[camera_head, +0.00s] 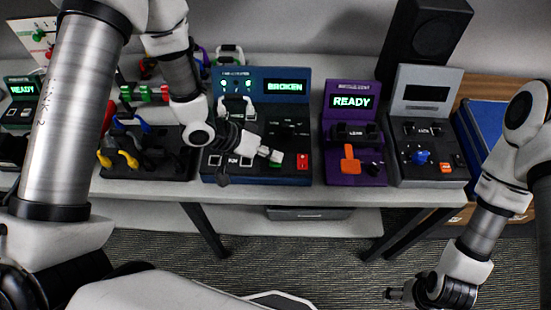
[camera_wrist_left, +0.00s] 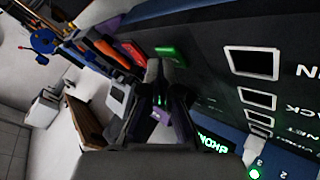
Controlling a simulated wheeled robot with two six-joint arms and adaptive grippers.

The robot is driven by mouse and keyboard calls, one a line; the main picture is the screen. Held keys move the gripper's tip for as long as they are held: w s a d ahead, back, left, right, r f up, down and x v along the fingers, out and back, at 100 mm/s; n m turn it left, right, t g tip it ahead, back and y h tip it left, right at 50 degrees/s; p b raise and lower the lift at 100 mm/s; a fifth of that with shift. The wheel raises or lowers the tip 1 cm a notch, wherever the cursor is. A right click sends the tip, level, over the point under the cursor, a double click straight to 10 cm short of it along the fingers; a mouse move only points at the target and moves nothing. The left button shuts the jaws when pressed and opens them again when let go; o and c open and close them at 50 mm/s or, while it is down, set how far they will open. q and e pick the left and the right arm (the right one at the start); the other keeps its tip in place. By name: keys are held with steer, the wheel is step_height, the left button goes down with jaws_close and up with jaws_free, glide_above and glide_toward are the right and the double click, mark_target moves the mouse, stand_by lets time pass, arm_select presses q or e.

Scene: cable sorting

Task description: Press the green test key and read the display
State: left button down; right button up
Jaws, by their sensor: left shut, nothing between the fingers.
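The blue tester (camera_head: 228,77) stands on the table, and its display (camera_head: 287,86) reads BROKEN. The display also shows partly in the left wrist view (camera_wrist_left: 212,142), turned on its side. The green test key (camera_head: 276,157) is at the tester's front panel, left of a red switch. It shows in the left wrist view (camera_wrist_left: 172,50) just beyond the fingertips. My left gripper (camera_head: 264,151) is shut and empty, its tips right at the green key; I cannot tell if they touch it. My right gripper (camera_head: 393,294) hangs low in front of the table; its fingers are too small to judge.
A purple tester (camera_head: 338,172) reading READY and a grey device (camera_head: 440,172) with a dark display stand to the right. A black speaker (camera_head: 424,40) stands behind. A rack with coloured cables (camera_head: 150,160) is to the left. A blue bin (camera_head: 483,118) is at far right.

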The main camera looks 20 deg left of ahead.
mark_target(272, 161)
arm_select(q)
steer(key=shift+r+p, duration=0.8)
steer(key=shift+p, duration=0.1)
step_height(272, 161, up, 5)
steer(key=p, duration=0.5)
steer(key=shift+r, duration=0.1)
steer(key=shift+a, duration=0.1)
stand_by(0.6)
